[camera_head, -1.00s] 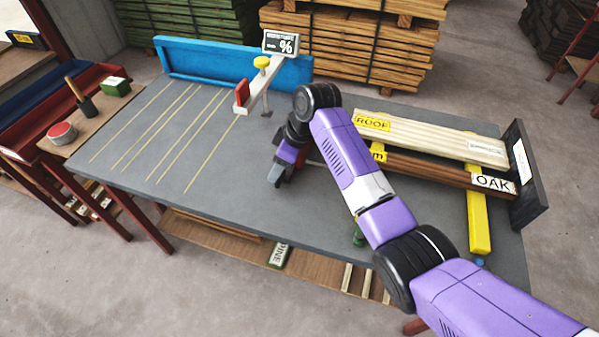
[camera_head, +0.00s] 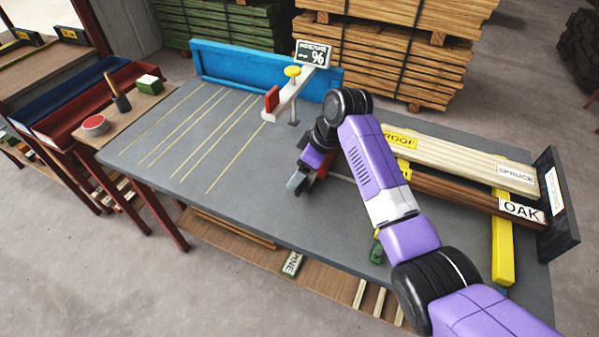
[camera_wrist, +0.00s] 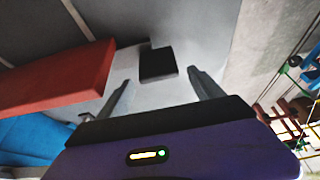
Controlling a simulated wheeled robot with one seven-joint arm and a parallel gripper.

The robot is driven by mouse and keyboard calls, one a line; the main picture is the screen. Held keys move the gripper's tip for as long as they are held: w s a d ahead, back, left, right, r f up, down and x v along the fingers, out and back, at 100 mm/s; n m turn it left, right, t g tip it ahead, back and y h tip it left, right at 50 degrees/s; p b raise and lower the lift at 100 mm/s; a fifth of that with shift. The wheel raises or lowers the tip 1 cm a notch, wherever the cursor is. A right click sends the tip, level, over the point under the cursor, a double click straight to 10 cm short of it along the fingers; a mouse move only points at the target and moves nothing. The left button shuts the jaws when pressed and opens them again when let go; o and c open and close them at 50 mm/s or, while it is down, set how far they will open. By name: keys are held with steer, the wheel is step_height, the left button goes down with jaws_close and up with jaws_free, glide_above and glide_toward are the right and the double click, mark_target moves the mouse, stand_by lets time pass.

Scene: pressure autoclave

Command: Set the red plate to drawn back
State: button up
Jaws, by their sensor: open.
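A small upright red plate (camera_head: 271,99) stands at the near end of a pale bar over the grey bench (camera_head: 225,165). A second red part (camera_head: 322,169) shows beside my gripper, mostly hidden by my arm. In the wrist view a red slab (camera_wrist: 55,80) lies to the left of the fingers, apart from them; I cannot tell which red part it is. My gripper (camera_head: 295,184) is low over the middle of the bench. In the wrist view my gripper (camera_wrist: 162,92) is open, with a dark block (camera_wrist: 157,65) showing between and beyond its fingertips.
A yellow knob (camera_head: 292,71) and a percent sign board (camera_head: 313,54) stand on the pale bar. A blue fence (camera_head: 225,62) runs along the back. Labelled boards (camera_head: 470,165) lie on the right, ending at a black stop (camera_head: 558,200). The bench's left half is clear.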

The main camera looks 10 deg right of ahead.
steer(key=v, duration=0.6)
steer(key=shift+w, duration=0.1)
stand_by(0.3)
steer(key=w+r+m+t, duration=0.3)
steer(key=w+r+t, duration=0.3)
steer(key=w, duration=0.2)
steer(key=s+d+f+m+t+h, duration=0.1)
steer(key=s+d+m+t, duration=0.1)
steer(key=s, duration=1.6)
steer(key=s+d+f+m+t+h, duration=0.1)
steer(key=s+d+m+t, duration=0.1)
steer(key=s, duration=1.7)
steer(key=s+d+f+m+t+h, duration=0.1)
steer(key=s+d+f+m+t, duration=0.1)
steer(key=s, duration=1.7)
steer(key=shift+d+m+h, duration=0.2)
steer(key=shift+m+h, duration=0.2)
steer(key=shift+m, duration=0.5)
